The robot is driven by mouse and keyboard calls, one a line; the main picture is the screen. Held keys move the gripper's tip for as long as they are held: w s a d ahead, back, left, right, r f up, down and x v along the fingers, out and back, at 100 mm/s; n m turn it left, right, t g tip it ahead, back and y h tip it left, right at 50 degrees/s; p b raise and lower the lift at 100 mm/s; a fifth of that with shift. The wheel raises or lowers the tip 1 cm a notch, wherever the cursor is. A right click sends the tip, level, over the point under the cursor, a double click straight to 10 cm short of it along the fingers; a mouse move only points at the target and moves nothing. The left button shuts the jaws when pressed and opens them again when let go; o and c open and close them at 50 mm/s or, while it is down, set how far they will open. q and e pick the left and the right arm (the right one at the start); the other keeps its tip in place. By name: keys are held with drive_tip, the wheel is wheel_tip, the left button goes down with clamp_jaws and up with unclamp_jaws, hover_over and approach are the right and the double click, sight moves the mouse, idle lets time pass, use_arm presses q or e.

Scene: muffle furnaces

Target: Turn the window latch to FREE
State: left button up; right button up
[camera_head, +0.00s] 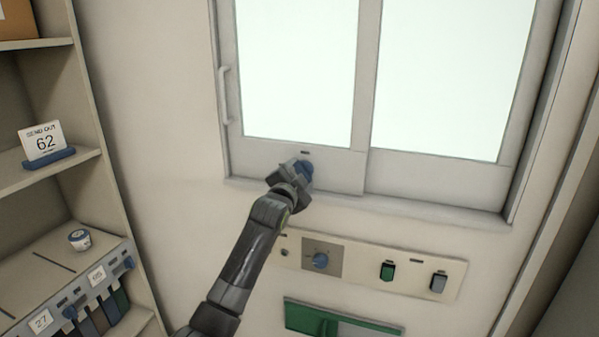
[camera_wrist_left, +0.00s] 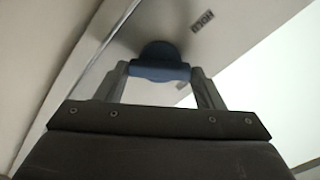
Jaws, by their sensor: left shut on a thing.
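The window (camera_head: 300,75) has two sliding panes in a pale frame. A blue window latch (camera_head: 308,168) sits on the bottom rail of the left pane. It also shows in the left wrist view (camera_wrist_left: 160,62) as a round base with a bar across it. My left gripper (camera_head: 300,172) is at the latch, its fingers closed on the two ends of the bar. A small dark label (camera_wrist_left: 202,21) beside the latch appears to read HOLD; it is tilted in that view. Any FREE label is hidden or out of view. My right gripper is not in view.
A green tray-like part (camera_head: 355,327) is lower down.

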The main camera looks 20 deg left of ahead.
use_arm(q)
drive_tip(key=shift+f+m+p, duration=0.1)
drive_tip(key=shift+m+p, duration=1.2)
drive_tip(key=shift+m, duration=2.5)
drive_tip(key=o, duration=1)
drive_tip(key=s+b, duration=0.1)
drive_tip(key=s, duration=0.4)
drive_tip(key=s+b, duration=0.1)
drive_tip(key=s, duration=0.5)
drive_tip(key=s+b, duration=0.2)
drive_tip(key=s, duration=0.4)
drive_tip(key=shift+s+a, duration=0.25)
drive_tip(key=shift+a, duration=0.05)
